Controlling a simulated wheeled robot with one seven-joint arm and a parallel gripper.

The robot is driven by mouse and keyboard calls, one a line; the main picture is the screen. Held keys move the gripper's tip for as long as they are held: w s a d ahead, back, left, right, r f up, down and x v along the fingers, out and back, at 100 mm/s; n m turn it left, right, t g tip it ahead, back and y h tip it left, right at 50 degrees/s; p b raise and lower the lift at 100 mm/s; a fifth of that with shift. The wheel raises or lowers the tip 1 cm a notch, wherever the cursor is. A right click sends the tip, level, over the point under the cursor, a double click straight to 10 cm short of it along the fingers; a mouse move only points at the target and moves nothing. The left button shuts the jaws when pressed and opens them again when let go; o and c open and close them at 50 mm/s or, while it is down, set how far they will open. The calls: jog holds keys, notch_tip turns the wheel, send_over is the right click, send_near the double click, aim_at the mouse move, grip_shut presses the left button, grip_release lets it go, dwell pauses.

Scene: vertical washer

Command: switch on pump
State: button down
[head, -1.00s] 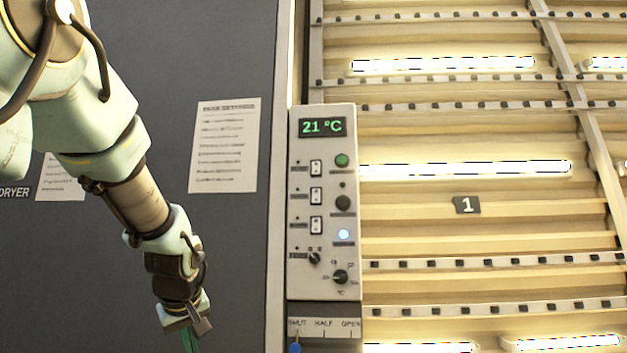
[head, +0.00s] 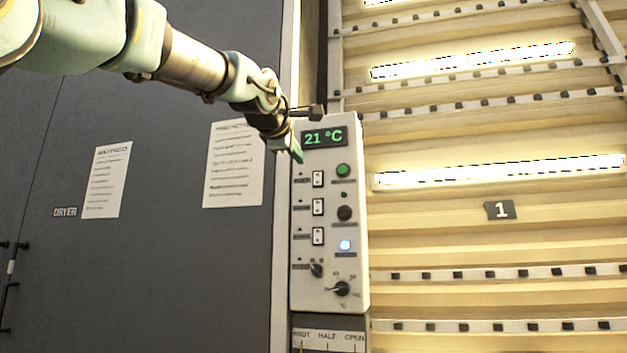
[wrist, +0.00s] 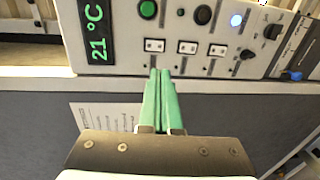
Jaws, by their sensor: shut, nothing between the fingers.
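The control panel (head: 330,262) is a pale upright box with a green "21 °C" display (head: 324,137). Three white rocker switches run down its left side: top (head: 318,179), middle (head: 318,207) and bottom (head: 318,236). Their small labels are too blurred to read, so I cannot tell which is the pump's. My gripper (head: 299,156) is shut and empty, at the panel's upper left, just below the display's left end. In the wrist view its green fingertips (wrist: 160,72) point at the panel near the first rocker switch (wrist: 154,46); I cannot tell whether they touch.
The panel also has a green button (head: 343,170), a black button (head: 344,213), a lit blue-white lamp (head: 345,245) and two knobs, one large (head: 341,288). A lever scale (head: 328,337) lies below. A grey dryer wall (head: 160,260) stands left.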

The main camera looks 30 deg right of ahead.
jog(key=p, duration=0.8)
send_near(317, 183)
jog(key=x, duration=0.4)
jog(key=shift+w+d+r, duration=0.1)
jog(key=shift+w+d, duration=0.05)
jog(key=shift+w, duration=0.15)
jog(key=shift+p+x, duration=0.3)
jog(key=shift+x, duration=0.65)
jog(key=shift+w+d, duration=0.1)
jog(key=shift+d, duration=0.1)
